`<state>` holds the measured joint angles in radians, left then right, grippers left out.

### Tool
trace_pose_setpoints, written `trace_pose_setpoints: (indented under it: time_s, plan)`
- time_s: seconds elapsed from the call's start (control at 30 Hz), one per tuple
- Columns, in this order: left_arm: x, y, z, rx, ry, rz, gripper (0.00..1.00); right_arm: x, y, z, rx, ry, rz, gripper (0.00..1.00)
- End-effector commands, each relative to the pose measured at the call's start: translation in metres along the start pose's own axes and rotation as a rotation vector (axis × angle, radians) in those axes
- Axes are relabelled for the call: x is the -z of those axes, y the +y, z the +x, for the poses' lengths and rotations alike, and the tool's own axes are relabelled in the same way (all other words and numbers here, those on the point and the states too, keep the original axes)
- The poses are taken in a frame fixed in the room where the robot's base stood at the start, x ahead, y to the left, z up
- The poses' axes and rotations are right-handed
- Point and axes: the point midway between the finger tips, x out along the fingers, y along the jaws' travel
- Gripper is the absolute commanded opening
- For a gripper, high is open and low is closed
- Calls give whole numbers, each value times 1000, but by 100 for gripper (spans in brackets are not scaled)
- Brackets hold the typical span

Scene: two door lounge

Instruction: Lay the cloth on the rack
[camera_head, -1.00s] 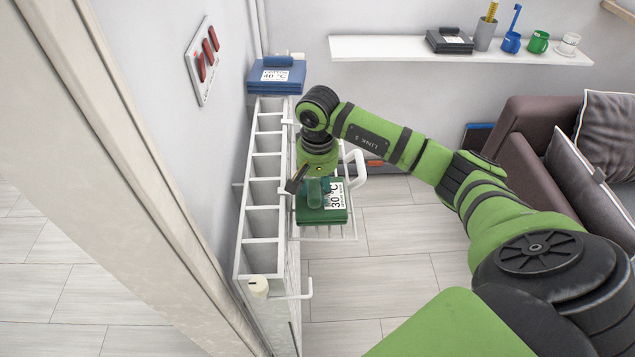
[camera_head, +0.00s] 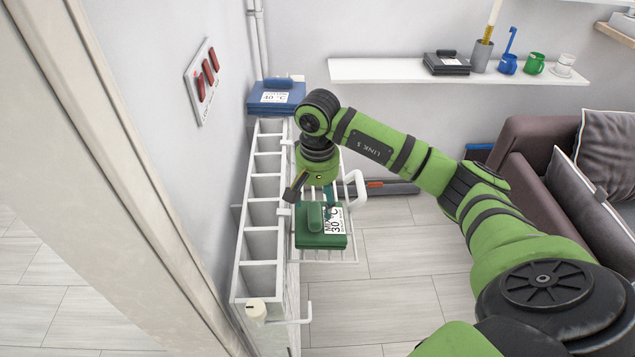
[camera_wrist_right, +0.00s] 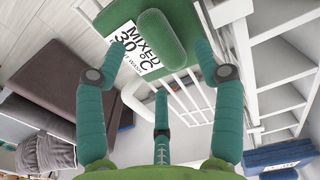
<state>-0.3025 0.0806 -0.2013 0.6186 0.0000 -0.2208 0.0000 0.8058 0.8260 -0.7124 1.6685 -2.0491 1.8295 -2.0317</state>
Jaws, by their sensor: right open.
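The green cloth (camera_head: 318,238) is a folded block with a raised grip bar and a white label reading MIXED 30 °C. It lies flat on the white wire rack (camera_head: 352,252) fixed to the radiator's side. My left gripper is not in view.
A blue folded cloth (camera_head: 276,97) marked 40 °C lies at the radiator's (camera_head: 262,205) far end. A valve knob (camera_head: 256,311) is at its near end. A wall shelf (camera_head: 400,74) holds cups and a dark block. A sofa (camera_head: 535,140) stands right; the middle floor is clear.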

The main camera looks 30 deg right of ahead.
Motion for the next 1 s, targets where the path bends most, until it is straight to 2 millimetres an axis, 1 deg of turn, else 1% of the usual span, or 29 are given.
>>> trace_pose_setpoints:
  time_s: [0.03, 0.13, 0.2, 0.27, 0.3, 0.4, 0.57, 0.87, 0.93, 0.97, 1.0]
  plan:
    - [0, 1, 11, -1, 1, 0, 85, 2, 0, -8, 3, 9, -2, 68]
    - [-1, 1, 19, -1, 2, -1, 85, 2, 0, -31, 3, 8, -1, 68]
    - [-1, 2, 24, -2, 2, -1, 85, 2, -1, -46, 3, 7, 0, 68]
    - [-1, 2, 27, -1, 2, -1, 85, 1, 0, -57, 3, 6, 0, 68]
    - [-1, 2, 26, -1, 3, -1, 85, 1, 0, -64, 1, 4, 0, 68]
    - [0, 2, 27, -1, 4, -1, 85, 0, 0, -74, 1, 2, -1, 68]
    - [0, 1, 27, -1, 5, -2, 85, 0, 0, -81, 0, 1, 0, 68]
    - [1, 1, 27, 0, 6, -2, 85, -1, 0, -80, 4, -4, 3, 68]
    - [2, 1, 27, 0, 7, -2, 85, -4, -6, -75, 37, -29, 23, 68]
    - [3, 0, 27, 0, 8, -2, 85, -6, -12, -71, 66, -51, 43, 68]
    - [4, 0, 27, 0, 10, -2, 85, -11, -22, -64, 122, -94, 84, 68]
